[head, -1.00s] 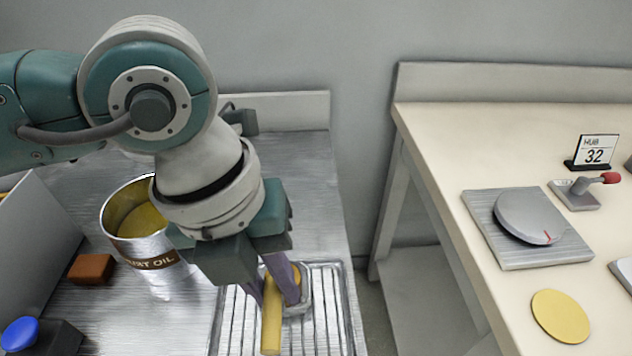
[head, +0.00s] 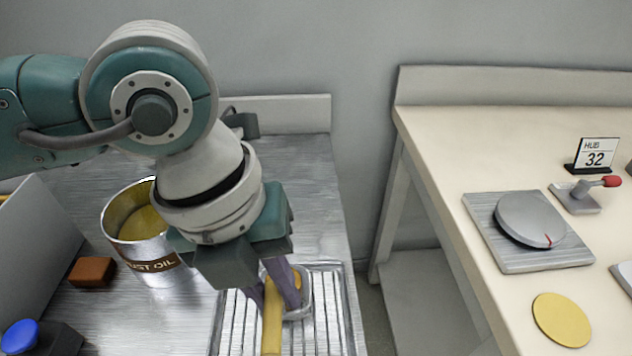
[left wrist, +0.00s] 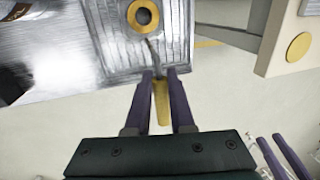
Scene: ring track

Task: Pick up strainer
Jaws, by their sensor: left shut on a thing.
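The strainer has a yellow handle (head: 271,328), which also shows in the left wrist view (left wrist: 161,103). A thin grey stem runs from the handle toward a round head by a yellow ring with a dark centre (left wrist: 143,16). The head is over the ribbed metal drain tray (head: 233,335) and is partly hidden by my fingers in the head view. My left gripper (head: 279,298) points down, its purple fingers shut on the handle. My right gripper (left wrist: 285,158) shows at the lower right of the left wrist view, its fingers apart and empty.
A tin with a brown label (head: 146,263) stands left of my gripper. A brown block (head: 92,271) and a dark box with a blue button (head: 20,336) are farther left. Across a gap, a cream table (head: 440,150) holds a scale (head: 530,219) and a yellow disc (head: 561,319).

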